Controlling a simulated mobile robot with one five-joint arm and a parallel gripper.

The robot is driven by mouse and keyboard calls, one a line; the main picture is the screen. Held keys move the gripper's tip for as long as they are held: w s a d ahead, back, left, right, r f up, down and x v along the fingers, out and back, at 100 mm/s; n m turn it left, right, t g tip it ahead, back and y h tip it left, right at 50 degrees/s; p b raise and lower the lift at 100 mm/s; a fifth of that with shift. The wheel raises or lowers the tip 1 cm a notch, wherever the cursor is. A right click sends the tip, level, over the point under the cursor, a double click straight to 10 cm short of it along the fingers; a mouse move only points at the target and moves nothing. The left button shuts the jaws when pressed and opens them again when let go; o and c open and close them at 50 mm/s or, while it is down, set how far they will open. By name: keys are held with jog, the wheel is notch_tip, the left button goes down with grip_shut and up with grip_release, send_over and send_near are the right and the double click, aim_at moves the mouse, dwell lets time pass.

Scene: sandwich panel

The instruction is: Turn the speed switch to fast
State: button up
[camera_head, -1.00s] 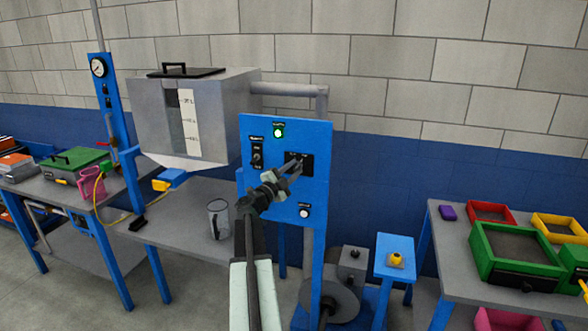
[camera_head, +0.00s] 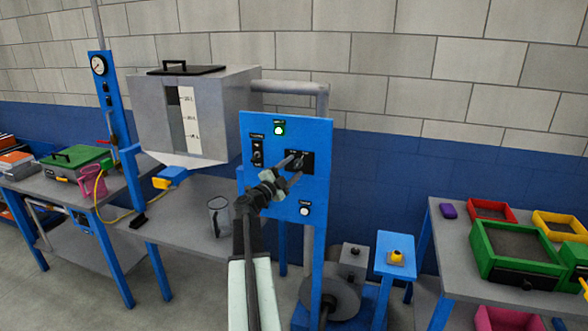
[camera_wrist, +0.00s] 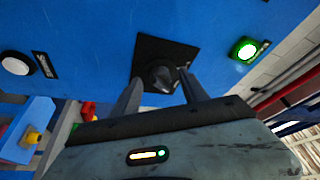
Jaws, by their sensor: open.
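The blue panel (camera_head: 260,125) stands upright in the middle of the head view. A black plate with a round dark knob (camera_head: 299,160) sits on its right side, with small labels too blurred to read; it also shows in the wrist view (camera_wrist: 162,76). I take this for the speed switch. My gripper (camera_head: 292,166) is in front of this knob, its two fingers apart. In the wrist view my gripper (camera_wrist: 158,85) has one finger on either side below the knob, tips close to it. I cannot tell whether they touch it. The fingers hide part of the plate.
A second switch (camera_head: 257,151) is at the panel's left, a lit green lamp (camera_head: 279,128) at the top and a white button (camera_head: 305,208) below. A grey hopper (camera_head: 225,95) is on the left. A clear jug (camera_head: 218,217) stands on the table beneath.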

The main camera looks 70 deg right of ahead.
jog(key=b+v, duration=0.1)
jog(key=v, duration=0.5)
jog(key=shift+a, duration=0.4)
jog(key=shift+w+f, duration=0.1)
